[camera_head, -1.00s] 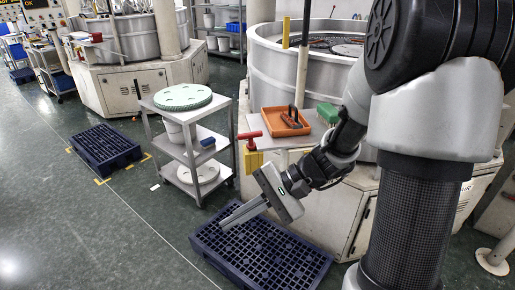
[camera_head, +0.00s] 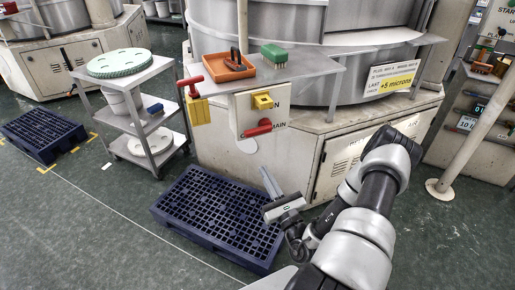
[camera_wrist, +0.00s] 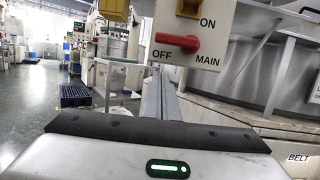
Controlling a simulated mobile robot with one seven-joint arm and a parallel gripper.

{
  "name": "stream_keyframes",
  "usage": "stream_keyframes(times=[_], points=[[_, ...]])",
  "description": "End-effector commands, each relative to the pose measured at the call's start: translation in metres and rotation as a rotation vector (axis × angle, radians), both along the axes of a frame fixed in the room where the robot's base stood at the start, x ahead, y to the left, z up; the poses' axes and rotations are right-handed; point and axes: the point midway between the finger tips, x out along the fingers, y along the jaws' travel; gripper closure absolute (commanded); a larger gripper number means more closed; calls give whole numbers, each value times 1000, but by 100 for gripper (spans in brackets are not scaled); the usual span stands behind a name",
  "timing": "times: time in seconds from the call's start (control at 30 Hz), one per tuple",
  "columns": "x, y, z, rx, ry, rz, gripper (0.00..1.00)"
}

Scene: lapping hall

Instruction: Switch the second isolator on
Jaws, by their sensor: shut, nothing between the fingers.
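A pale isolator panel (camera_head: 262,108) hangs below the edge of a machine-side shelf. It carries a red rotary handle (camera_head: 257,128) with a yellow block (camera_head: 263,101) above it. In the wrist view the red handle (camera_wrist: 177,42) lies nearly level, between the words OFF and ON, with MAIN at lower right. Which counts as second I cannot tell. My gripper (camera_head: 266,171) is shut and empty, below the panel and apart from it. Its fingers (camera_wrist: 159,88) point towards the panel.
An orange tray (camera_head: 209,69) and a green brush (camera_head: 274,55) lie on the shelf. A blue pallet (camera_head: 215,213) lies on the floor below my gripper. A steel trolley (camera_head: 140,70) stands left. Open floor lies at the left front.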

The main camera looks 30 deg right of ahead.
Motion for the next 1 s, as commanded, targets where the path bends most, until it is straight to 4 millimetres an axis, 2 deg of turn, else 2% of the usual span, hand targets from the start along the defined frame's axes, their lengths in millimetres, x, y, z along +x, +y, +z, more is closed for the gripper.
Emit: stream_keyframes(times=[0.03,0.13,0.43,0.57,0.67,1.0], points=[[-2,-4,-7,12,6,-25,100],[-4,-8,-10,19,8,-48,100],[-4,-8,-10,18,9,-46,100],[3,-8,-8,17,8,-44,100],[16,-8,-5,16,7,-44,100],[86,-11,12,15,7,-43,100]])
